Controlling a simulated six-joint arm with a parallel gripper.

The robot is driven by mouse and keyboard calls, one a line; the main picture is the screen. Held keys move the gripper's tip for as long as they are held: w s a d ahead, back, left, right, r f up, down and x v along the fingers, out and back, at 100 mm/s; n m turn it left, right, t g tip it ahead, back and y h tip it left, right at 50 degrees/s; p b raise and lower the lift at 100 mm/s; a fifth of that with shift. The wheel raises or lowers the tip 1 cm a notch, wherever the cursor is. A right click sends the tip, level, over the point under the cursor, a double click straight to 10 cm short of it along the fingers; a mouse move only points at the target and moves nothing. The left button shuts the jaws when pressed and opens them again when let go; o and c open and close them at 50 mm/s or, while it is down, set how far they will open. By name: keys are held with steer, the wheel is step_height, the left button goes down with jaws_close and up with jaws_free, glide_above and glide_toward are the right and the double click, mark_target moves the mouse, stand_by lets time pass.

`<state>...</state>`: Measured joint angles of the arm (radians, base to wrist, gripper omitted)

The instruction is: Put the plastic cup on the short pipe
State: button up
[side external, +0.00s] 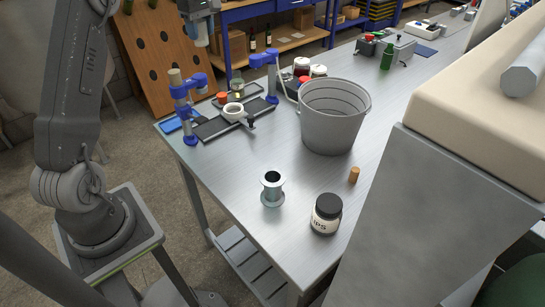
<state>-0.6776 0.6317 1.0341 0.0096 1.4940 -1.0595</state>
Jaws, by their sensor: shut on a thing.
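The short pipe (272,190), a grey metal tube with flanged ends, stands upright on the steel table with its dark open top facing up. My gripper (201,22) is at the top edge of the side view, partly cut off, high and to the upper left of the pipe. It is shut on a pale, greyish thing, apparently the plastic cup (202,36), which hangs well apart from the pipe. The fingers and the cup's outline are too small to make out clearly.
A large grey bucket (331,130) stands behind the pipe. A dark-lidded jar (326,216) and a cork (354,175) are to its right. Blue-clamped stands (184,108) and a black tray (215,127) are at the back left. The table left of the pipe is clear.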

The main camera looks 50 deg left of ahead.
steer(key=d+r+m, duration=0.1)
steer(key=d+m, duration=0.5)
steer(key=d, duration=0.6)
steer(key=m, duration=1)
glide_above(271, 177)
step_height(271, 177, down, 14)
steer(key=shift+r, duration=0.2)
steer(key=shift+d+f, duration=0.15)
steer(key=shift+f, duration=1.9)
steer(key=shift+f, duration=0.1)
